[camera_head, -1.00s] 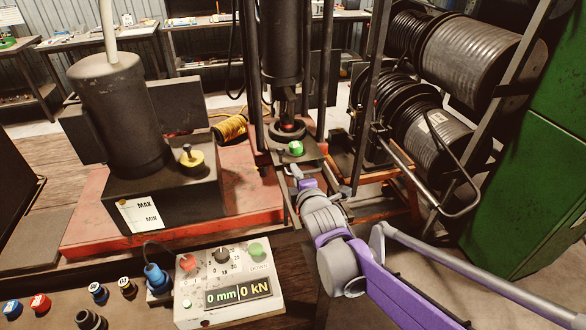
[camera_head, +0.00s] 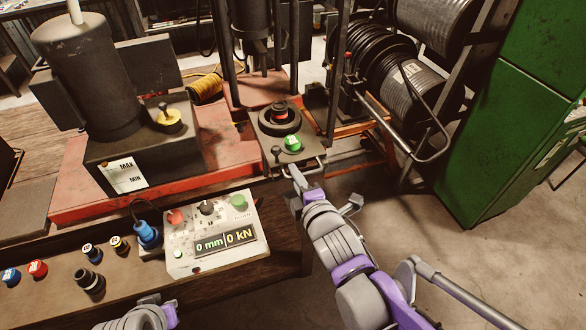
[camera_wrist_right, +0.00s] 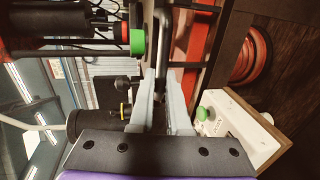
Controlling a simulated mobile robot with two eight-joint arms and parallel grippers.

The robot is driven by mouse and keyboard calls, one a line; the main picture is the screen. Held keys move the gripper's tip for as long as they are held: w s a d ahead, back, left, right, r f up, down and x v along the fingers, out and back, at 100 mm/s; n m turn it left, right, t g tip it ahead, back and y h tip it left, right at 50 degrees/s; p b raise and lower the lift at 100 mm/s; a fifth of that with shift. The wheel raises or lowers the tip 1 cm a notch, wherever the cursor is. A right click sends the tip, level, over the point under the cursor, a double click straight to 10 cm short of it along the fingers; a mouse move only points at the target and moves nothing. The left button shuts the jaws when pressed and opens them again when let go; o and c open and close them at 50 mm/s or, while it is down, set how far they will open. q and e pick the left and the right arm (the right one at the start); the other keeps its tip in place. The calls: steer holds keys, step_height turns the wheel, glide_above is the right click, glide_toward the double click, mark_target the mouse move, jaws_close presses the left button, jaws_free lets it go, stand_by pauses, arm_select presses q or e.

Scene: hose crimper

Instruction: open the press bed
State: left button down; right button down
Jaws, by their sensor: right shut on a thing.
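The press bed (camera_head: 262,131) is a dark flat plate that sits drawn out in front of the press posts. It carries a black ring (camera_head: 279,118) with a red centre and a green block (camera_head: 293,143). A bar handle (camera_head: 311,163) runs along its front edge. My right gripper (camera_head: 296,172) is shut on this handle. In the right wrist view, the fingers (camera_wrist_right: 167,100) close at the bed's edge, near the green block (camera_wrist_right: 136,42); the exact grip is partly hidden. Part of my left arm shows at the bottom edge; its fingertips are not clear.
A motor and tank unit (camera_head: 90,80) stands left of the press. Hose reels (camera_head: 410,90) and a green cabinet (camera_head: 510,130) stand at right. The floor at lower right is clear.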

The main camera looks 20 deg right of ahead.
stand_by(0.3)
steer(key=c, duration=0.9)
jaws_free()
steer(key=shift+w, duration=0.1)
arm_select(q)
steer(key=shift+w, duration=0.1)
